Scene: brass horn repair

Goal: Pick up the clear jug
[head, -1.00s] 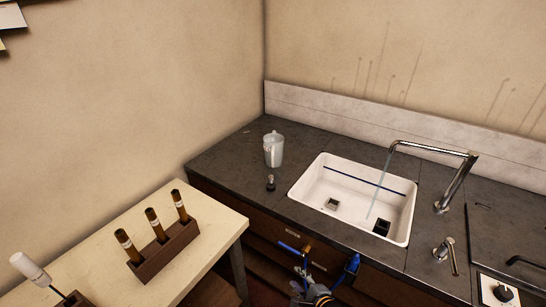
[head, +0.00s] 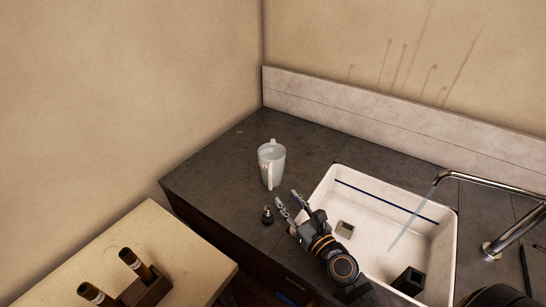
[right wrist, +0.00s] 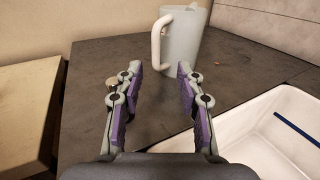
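The clear jug (head: 271,166) stands upright on the dark counter, left of the sink, with its handle toward me. It also shows in the right wrist view (right wrist: 184,42), just beyond the fingertips, with its pale handle at the left. My right gripper (head: 288,202) is open and empty, low over the counter between the jug and the sink's left corner. In the right wrist view its fingers (right wrist: 158,68) are spread and point at the jug without touching it. My left gripper is not in view.
A small dark-based item (head: 267,215) stands on the counter just left of my right gripper. The white sink (head: 447,240) has a running tap (head: 497,186) at its right. A pale table (head: 150,225) with a rack of brown tubes is at lower left. Counter behind the jug is clear.

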